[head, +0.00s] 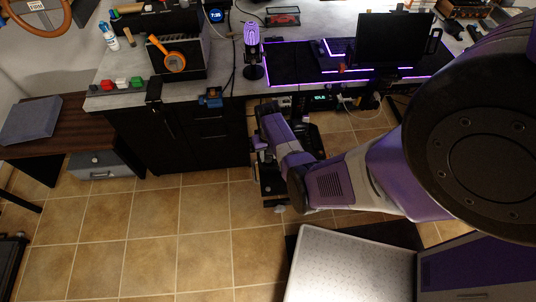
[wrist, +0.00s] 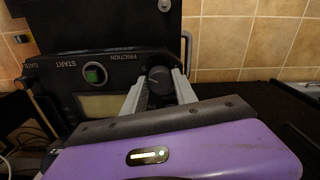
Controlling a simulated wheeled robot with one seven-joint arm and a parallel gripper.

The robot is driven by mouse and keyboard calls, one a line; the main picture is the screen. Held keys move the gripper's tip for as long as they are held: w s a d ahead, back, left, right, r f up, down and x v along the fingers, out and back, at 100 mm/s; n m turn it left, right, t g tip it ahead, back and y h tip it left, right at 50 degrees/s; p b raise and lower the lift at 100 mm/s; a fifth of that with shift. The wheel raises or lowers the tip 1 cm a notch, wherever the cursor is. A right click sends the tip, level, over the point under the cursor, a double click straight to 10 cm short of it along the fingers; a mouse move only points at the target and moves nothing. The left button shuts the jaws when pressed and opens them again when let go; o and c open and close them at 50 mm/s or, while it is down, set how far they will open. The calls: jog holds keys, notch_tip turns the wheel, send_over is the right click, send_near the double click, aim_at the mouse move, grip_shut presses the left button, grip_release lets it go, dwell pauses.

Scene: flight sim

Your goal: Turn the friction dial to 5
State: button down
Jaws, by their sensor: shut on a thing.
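The friction dial (wrist: 159,76) is a round black knob on a dark panel (wrist: 112,70) in the wrist view. The word FRICTION is printed beside it, upside down in this view. My gripper (wrist: 160,88) has one grey finger on each side of the dial and is shut on it. In the head view my purple arm reaches down in front of the desk, and the dial and fingertips cannot be made out there.
A green lit START button (wrist: 95,74) and a pale display (wrist: 103,105) sit left of the dial. A metal handle (wrist: 187,50) rises at the panel's right. In the head view, a grey desk (head: 215,82) carries a monitor (head: 394,40); tiled floor (head: 150,230) is clear at left.

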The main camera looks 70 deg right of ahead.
aim_at(268, 156)
jog(key=shift+m, duration=0.4)
jog(key=c, duration=1)
grip_release()
jog(key=shift+r, duration=0.1)
notch_tip(268, 156, up, 8)
jog(key=shift+f+p, duration=0.2)
jog(key=shift+p, duration=0.4)
